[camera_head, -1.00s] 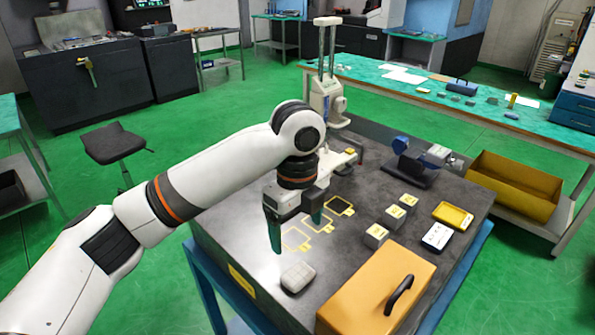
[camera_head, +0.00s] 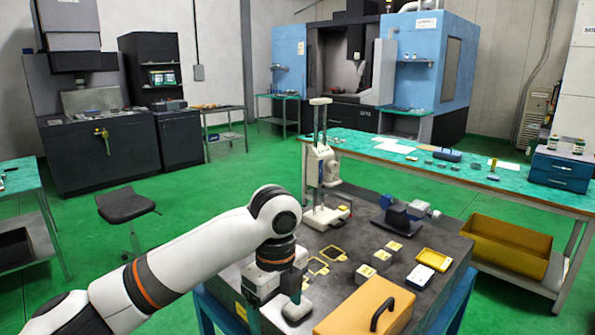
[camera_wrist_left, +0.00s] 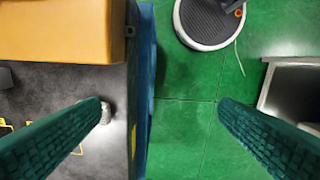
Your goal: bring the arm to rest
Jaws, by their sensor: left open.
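My left arm (camera_head: 195,257) comes in from the left in the head view and reaches the front left of the dark table. Its gripper (camera_head: 273,302) points down at the table's left edge, with its fingers apart and nothing between them. In the left wrist view the open gripper (camera_wrist_left: 158,104) has one dark green finger over the tabletop and the other over the green floor. My right arm is not in view.
An orange case (camera_head: 352,308) with a black handle stands at the table's front. Several yellow-topped blocks (camera_head: 380,259), a yellow tray (camera_head: 434,262) and a white stand (camera_head: 322,170) are farther back. Open green floor (camera_head: 90,240) lies left of the table.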

